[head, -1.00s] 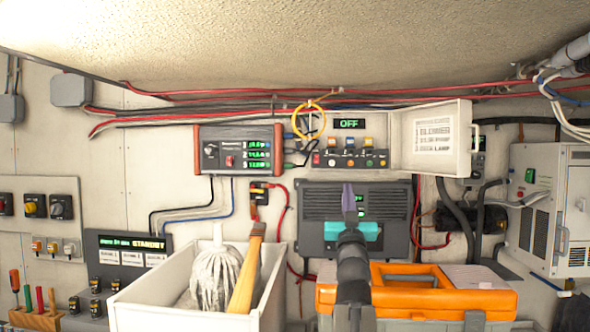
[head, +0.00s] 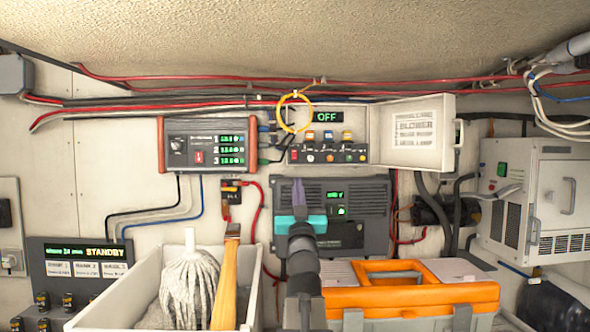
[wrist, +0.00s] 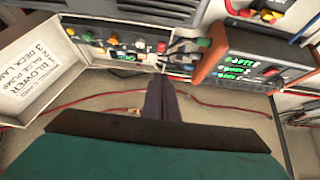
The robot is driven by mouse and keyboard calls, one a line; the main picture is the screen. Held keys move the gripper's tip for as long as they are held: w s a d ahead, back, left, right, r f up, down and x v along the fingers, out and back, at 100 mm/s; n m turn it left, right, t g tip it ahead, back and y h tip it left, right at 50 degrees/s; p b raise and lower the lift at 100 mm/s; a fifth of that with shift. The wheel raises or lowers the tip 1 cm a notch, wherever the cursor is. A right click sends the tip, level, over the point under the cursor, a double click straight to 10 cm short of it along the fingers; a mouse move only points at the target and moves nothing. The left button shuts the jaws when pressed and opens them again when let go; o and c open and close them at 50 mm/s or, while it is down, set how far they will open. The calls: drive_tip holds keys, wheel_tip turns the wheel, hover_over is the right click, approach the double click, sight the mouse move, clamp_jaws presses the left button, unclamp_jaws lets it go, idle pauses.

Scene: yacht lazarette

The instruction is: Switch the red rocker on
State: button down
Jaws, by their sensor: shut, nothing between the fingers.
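The open switch panel (head: 328,152) is on the wall under a display (head: 328,116) reading OFF. A small red rocker (head: 293,156) is at the left end of its lower row; it also shows in the wrist view (wrist: 161,48). Another red switch (head: 199,157) is on the grey and red meter box (head: 168,160) to the left. Which positions these two are in is too small to tell. My gripper (head: 298,190) is shut and empty, pointing up, below the panel's left end and in front of the dark inverter box. In the wrist view its fingertips (wrist: 160,88) are apart from the panel.
The panel's open lid (head: 418,136) sticks out at right. A yellow cable loop (head: 283,112) hangs by the panel's upper left. Below stand a white bin (head: 118,306) with a mop head and an orange toolbox (head: 410,297). The inverter (head: 360,205) is behind my gripper.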

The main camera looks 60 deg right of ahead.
sight(296, 156)
drive_tip(key=shift+r, duration=0.1)
drive_tip(key=p+x, duration=0.1)
drive_tip(key=x, duration=0.3)
drive_tip(key=f+p+x, duration=0.1)
drive_tip(key=p+x, duration=0.1)
drive_tip(key=x, duration=0.2)
drive_tip(key=d+p+x, duration=0.1)
drive_tip(key=x, duration=0.3)
drive_tip(key=shift+w+d+f, duration=0.15)
drive_tip(key=shift+w+f, duration=0.15)
drive_tip(key=shift+w+d+f+p, duration=0.15)
drive_tip(key=shift+w+d+p, duration=0.1)
drive_tip(key=shift+d+p, duration=0.15)
drive_tip(key=shift+s+d+f+b, duration=0.1)
drive_tip(key=shift+d+f+b, duration=0.05)
drive_tip(key=shift+b, duration=0.35)
